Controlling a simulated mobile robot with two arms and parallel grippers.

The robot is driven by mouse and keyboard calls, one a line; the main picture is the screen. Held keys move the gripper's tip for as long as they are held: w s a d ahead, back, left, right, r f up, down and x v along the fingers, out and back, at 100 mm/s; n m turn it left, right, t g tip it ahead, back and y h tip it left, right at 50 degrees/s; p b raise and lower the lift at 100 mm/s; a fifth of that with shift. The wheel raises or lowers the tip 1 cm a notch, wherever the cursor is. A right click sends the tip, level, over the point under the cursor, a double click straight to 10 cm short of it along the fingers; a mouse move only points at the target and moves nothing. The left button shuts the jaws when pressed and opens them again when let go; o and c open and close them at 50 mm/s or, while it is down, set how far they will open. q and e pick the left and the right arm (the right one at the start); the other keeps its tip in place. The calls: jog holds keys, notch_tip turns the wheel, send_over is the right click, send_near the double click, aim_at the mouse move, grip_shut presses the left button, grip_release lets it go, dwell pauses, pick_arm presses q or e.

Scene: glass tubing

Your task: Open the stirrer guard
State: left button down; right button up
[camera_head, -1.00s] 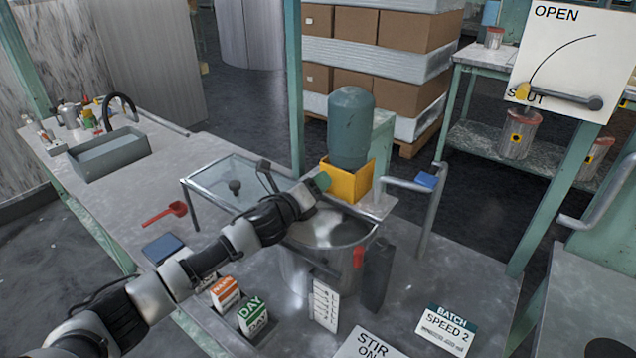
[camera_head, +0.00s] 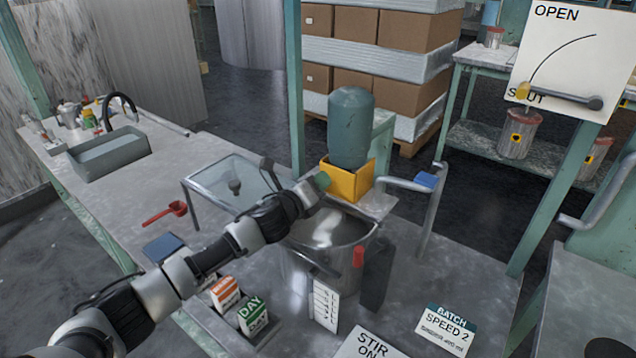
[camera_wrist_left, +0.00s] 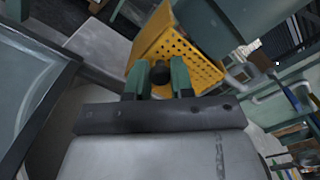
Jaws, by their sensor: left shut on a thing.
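The yellow stirrer guard (camera_head: 346,184) sits under the dark green motor (camera_head: 350,125), above the round metal vessel (camera_head: 330,232). In the left wrist view the guard (camera_wrist_left: 205,66) is a yellow, perforated, box-like piece close in front of my fingers. My left gripper (camera_head: 320,182) is at the guard's left side. In the wrist view my left gripper (camera_wrist_left: 158,78) has its green fingers shut on a small dark knob (camera_wrist_left: 160,72) in front of the guard. The knob's joint to the guard is partly hidden by the fingers. My right gripper is not in view.
A clear glass panel (camera_head: 225,185) with a dark knob stands left of the vessel. A red scoop (camera_head: 170,212) lies on the bench. An OPEN/SHUT board (camera_head: 568,65) is at upper right. A bent grey pipe (camera_head: 435,200) stands right of the guard.

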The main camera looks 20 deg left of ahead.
pick_arm(q)
jog(key=shift+s, duration=0.1)
jog(key=shift+s+d+n+y+p, duration=0.25)
jog(key=shift+s+n+y, duration=0.8)
jog(key=shift+y, duration=0.85)
jog(key=shift+s+d+n+y+p, duration=0.15)
jog(key=shift+s+d+n+y, duration=0.35)
jog(key=shift+n+y, duration=1.15)
jog(key=shift+s+d+n+y+p, duration=0.2)
jog(key=shift+s+n+y, duration=0.8)
jog(key=shift+y, duration=1.15)
jog(key=c, duration=1)
grip_release()
jog(key=v, duration=1)
jog(key=shift+s+d+f, duration=0.1)
jog(key=shift+s+d, duration=0.1)
jog(key=shift+s, duration=0.1)
